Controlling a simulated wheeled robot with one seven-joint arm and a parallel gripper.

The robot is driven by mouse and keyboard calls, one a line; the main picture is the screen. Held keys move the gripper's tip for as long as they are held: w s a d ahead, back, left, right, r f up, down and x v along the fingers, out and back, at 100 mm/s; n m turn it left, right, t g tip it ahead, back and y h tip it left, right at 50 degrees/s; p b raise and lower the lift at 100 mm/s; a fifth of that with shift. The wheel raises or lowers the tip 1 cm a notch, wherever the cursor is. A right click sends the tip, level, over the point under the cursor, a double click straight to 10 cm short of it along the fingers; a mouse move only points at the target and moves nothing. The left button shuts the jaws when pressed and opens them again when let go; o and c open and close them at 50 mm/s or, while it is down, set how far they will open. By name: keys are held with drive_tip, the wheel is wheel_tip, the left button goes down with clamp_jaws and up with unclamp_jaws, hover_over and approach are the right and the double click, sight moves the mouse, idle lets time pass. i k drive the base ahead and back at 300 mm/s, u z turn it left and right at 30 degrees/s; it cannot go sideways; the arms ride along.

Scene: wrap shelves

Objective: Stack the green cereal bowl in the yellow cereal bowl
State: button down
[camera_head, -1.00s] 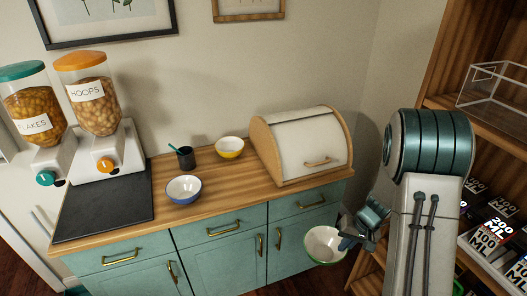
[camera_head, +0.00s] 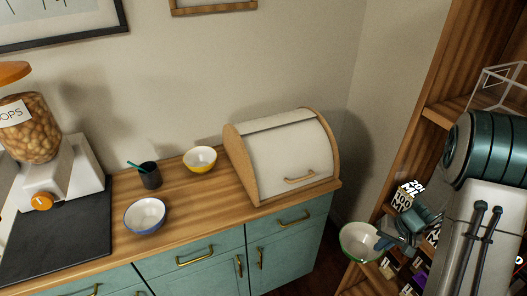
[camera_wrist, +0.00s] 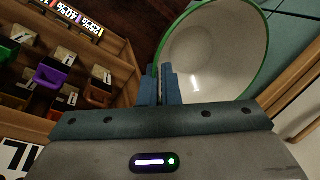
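The green cereal bowl (camera_head: 359,243), white inside with a green rim, is held in the air at the lower right, in front of the shelf and off the counter's right end. My gripper (camera_head: 384,240) is shut on its rim. In the wrist view the bowl (camera_wrist: 218,55) extends up and right from the closed fingers (camera_wrist: 164,85). The yellow cereal bowl (camera_head: 200,160) stands upright on the counter near the wall, left of the bread box, and looks empty. My gripper is well to its right.
A bread box (camera_head: 284,158) stands at the counter's right end, between the two bowls. A blue bowl (camera_head: 145,216) and a dark cup (camera_head: 150,176) with a teal utensil are on the counter (camera_head: 197,205). A cereal dispenser (camera_head: 40,150) stands at left. A wooden shelf (camera_head: 455,100) rises at right.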

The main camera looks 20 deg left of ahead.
sight(201, 162)
drive_tip(key=i, duration=0.25)
drive_tip(key=u, duration=0.7)
